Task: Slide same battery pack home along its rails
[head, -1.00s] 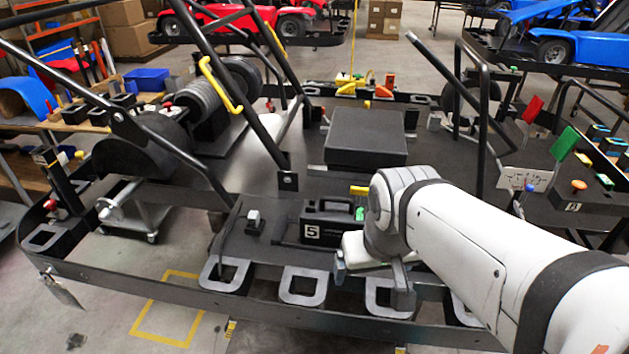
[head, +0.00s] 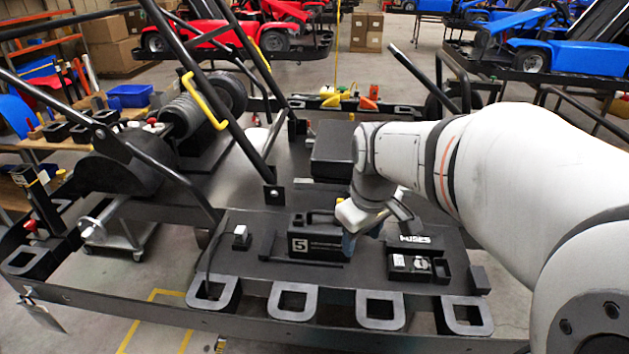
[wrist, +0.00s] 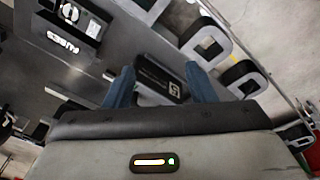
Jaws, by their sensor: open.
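The battery pack (head: 312,240) is a black block with a top handle and a white "5" on its side. It sits on the kart's dark floor tray, between low dark rails (head: 300,261). In the wrist view the battery pack (wrist: 160,84) shows beyond and between the blue fingertips. My gripper (head: 352,240) is at the pack's right end in the head view. My gripper (wrist: 162,88) is open, with one finger to each side of the pack's image. I cannot tell whether the fingers touch it. The pack's right end is partly hidden by my gripper.
A fuse box (head: 415,262) marked "FUSES" sits to the right of the pack. A small white-topped connector (head: 241,237) stands to the left. Square loops (head: 293,301) line the near frame edge. A black box (head: 333,150) lies behind, and a slanted tube (head: 215,95) rises at left.

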